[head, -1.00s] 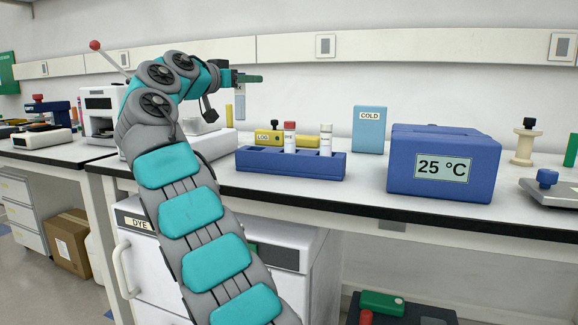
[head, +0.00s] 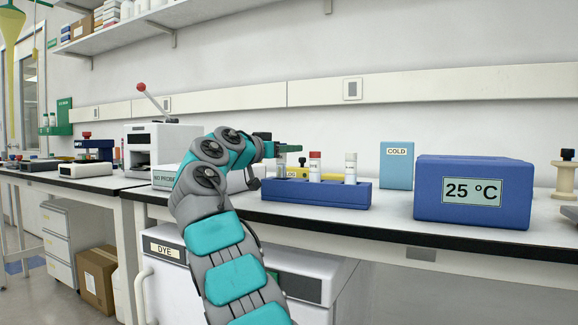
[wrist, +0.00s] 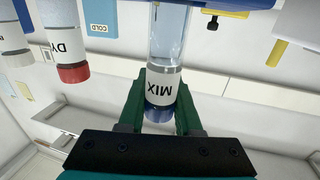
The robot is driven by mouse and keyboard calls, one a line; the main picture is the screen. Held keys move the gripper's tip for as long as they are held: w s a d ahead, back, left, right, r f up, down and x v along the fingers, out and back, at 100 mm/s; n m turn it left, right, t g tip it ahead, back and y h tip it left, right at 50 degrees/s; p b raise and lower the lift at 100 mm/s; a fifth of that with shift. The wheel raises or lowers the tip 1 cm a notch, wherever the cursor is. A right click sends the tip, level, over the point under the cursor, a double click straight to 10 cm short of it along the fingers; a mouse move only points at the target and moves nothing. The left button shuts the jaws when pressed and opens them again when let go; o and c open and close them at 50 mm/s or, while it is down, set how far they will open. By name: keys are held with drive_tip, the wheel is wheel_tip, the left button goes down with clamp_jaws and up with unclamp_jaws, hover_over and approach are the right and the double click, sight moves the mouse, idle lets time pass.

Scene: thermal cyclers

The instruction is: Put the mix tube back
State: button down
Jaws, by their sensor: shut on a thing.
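My gripper (head: 286,148) is shut on the mix tube (head: 281,166), above the left end of the blue rack (head: 318,192). In the wrist view, which is upside down, the green fingers of my gripper (wrist: 160,112) close around the blue cap of the mix tube (wrist: 165,82). Its white label reads MIX and its body is clear. The tube looks upright, with its lower end at the rack. I cannot tell how deep it sits. A red-capped tube (head: 315,166) and a white-capped tube (head: 350,168) stand in the rack to the right.
A blue box reading 25 °C (head: 473,192) and a light blue COLD box (head: 397,166) stand right of the rack. A white machine with a red-knobbed lever (head: 160,145) stands to the left.

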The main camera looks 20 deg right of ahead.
drive_tip(key=shift+f+b, duration=0.3)
drive_tip(key=shift+f, duration=0.5)
drive_tip(key=shift+f, duration=0.25)
drive_tip(key=c, duration=0.6)
unclamp_jaws()
drive_tip(key=shift+r, duration=0.1)
drive_tip(key=shift+r, duration=0.25)
drive_tip(key=b+v, duration=0.1)
drive_tip(key=v, duration=1.1)
drive_tip(key=shift+b, duration=0.35)
drive_tip(key=shift+s, duration=0.1)
